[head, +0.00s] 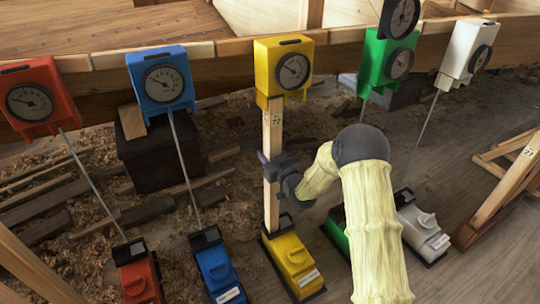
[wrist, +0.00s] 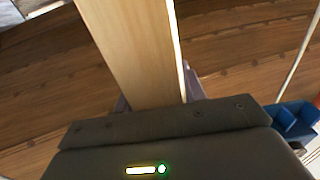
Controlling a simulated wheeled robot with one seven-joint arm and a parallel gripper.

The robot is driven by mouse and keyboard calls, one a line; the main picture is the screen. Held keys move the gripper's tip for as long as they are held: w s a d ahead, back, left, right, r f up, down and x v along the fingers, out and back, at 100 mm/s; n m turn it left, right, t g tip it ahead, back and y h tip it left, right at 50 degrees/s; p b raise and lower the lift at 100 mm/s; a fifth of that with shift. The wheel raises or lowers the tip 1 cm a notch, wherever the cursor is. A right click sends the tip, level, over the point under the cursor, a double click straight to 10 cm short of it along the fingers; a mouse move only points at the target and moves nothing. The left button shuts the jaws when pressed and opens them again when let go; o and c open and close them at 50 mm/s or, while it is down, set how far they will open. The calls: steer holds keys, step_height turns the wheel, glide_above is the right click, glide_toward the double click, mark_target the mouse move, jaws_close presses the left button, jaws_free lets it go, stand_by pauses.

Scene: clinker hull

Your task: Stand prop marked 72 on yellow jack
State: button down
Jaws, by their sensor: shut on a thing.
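A pale wooden prop (head: 272,200) stands nearly upright between the yellow gauge box (head: 283,66) above and the yellow jack (head: 291,262) below. A small tag near its top seems to read 72. Its foot is at the jack's black head; whether it rests fully on it I cannot tell. Its top is just under the yellow box. My gripper (head: 270,172) is shut on the prop around mid-height. In the wrist view the prop (wrist: 135,45) rises from between my gripper's fingers (wrist: 155,100).
Red (head: 138,277), blue (head: 219,270), green (head: 338,228) and white (head: 422,230) jacks stand beside it, each below a gauge box of its own colour with a thin rod between. A wooden rack with a tagged prop (head: 505,178) is at right. A dark block (head: 160,158) stands behind.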

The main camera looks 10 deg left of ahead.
steer(key=shift+r, duration=0.1)
steer(key=c, duration=0.7)
jaws_free()
steer(key=shift+c, duration=0.2)
steer(key=shift+s, duration=0.1)
steer(key=p+v, duration=0.4)
steer(key=v, duration=1.3)
steer(key=shift+d+p, duration=0.2)
steer(key=shift+p, duration=0.15)
steer(key=shift+s+d, duration=0.1)
steer(key=shift+s, duration=0.1)
steer(key=shift+b+v, duration=0.55)
steer(key=shift+v, duration=1.75)
